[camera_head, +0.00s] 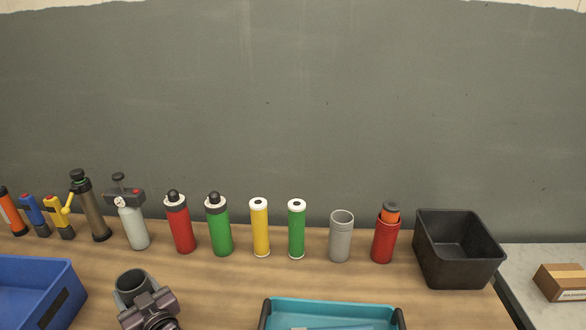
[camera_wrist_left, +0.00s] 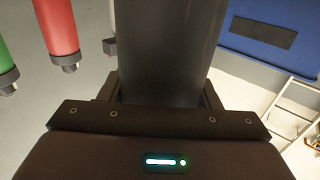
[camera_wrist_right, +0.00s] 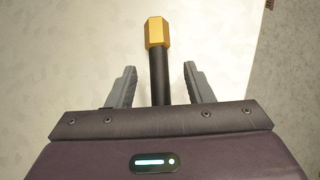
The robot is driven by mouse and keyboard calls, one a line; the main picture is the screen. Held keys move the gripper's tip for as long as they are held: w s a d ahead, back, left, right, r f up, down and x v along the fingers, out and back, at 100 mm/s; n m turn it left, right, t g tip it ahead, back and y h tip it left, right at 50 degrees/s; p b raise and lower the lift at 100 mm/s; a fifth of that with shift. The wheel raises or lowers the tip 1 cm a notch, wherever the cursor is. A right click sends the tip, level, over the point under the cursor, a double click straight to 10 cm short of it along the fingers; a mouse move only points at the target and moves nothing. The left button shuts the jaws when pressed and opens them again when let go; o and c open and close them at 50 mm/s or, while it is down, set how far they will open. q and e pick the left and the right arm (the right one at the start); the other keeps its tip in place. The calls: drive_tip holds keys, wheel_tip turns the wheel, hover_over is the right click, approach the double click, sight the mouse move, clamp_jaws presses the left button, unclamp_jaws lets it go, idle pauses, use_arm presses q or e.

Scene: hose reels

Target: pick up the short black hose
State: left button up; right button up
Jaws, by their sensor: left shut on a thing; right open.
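The short black hose (camera_wrist_right: 160,85) shows in the right wrist view, with a gold hex fitting (camera_wrist_right: 157,32) on its far end. My right gripper (camera_wrist_right: 160,72) is open, with a finger on each side of the hose and a gap on both sides. The hose's near end is hidden behind the gripper body. My left gripper (camera_head: 143,298) is shut on a dark grey cylinder (camera_head: 131,281) with an open top, at the lower left of the head view. The cylinder also fills the middle of the left wrist view (camera_wrist_left: 170,45). My right gripper is outside the head view.
A blue bin (camera_head: 69,291) is at the left and a teal tray (camera_head: 330,306) at the front. Several bottles and tubes line the wooden bench's back, including a red bottle (camera_head: 180,225) and a grey cup (camera_head: 340,240). A black bin (camera_head: 458,270) stands at the right end.

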drive_tip(key=shift+x, duration=1.5)
clamp_jaws()
